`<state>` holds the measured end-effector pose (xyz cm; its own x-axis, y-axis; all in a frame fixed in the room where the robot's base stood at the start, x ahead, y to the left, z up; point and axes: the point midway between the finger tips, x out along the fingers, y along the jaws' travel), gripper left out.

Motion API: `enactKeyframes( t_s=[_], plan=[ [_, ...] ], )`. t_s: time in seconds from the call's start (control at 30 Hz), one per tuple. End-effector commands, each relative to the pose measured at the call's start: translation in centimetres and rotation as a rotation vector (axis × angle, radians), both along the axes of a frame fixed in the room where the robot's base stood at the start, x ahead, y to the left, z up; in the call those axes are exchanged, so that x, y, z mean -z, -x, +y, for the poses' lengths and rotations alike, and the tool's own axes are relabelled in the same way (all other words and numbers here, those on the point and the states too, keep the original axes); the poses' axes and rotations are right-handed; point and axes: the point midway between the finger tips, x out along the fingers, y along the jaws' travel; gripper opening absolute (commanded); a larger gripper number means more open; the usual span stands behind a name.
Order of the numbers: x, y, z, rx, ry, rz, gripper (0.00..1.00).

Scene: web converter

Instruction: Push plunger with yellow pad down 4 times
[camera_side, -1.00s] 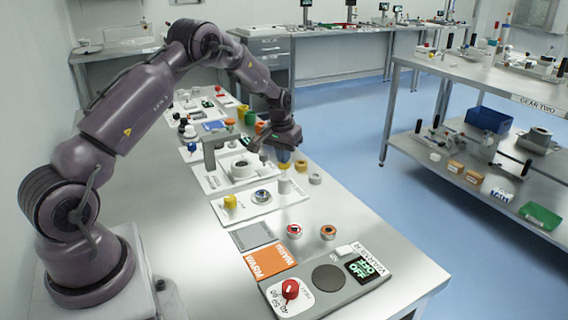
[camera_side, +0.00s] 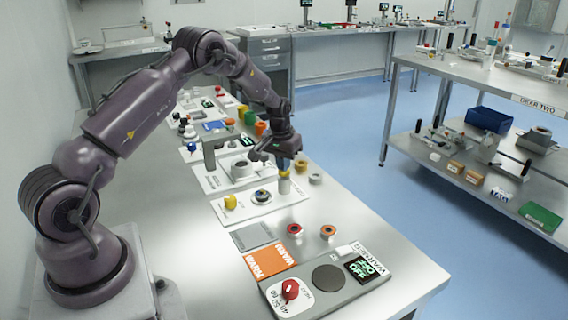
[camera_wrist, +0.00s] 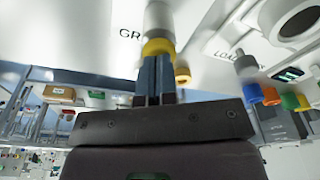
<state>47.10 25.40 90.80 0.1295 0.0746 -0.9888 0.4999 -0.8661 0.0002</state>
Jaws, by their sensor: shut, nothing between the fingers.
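The plunger, a pale grey upright cylinder (camera_side: 284,187) with a yellow pad (camera_side: 284,175) on top, stands near the right edge of the bench. My gripper (camera_side: 284,166) is shut and empty, pointing down directly above the yellow pad. In the wrist view the shut fingertips (camera_wrist: 155,58) meet the yellow pad (camera_wrist: 158,46), with the grey cylinder (camera_wrist: 159,20) beyond it. They appear to touch, and the fingers hide part of the pad.
A yellow knob (camera_side: 230,202) and a dark-and-white round part (camera_side: 262,196) sit on the white plate left of the plunger. A beige ring (camera_side: 315,178) lies to its right.

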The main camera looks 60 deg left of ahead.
Motion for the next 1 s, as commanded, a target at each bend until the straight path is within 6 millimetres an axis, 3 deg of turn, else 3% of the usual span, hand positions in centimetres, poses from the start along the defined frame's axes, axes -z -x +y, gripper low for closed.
enactKeyframes(
  t_s=[1.0],
  plan=[
    [-4.2,0.0,0.0,0.000,0.000,0.000,0.00]
  ],
)
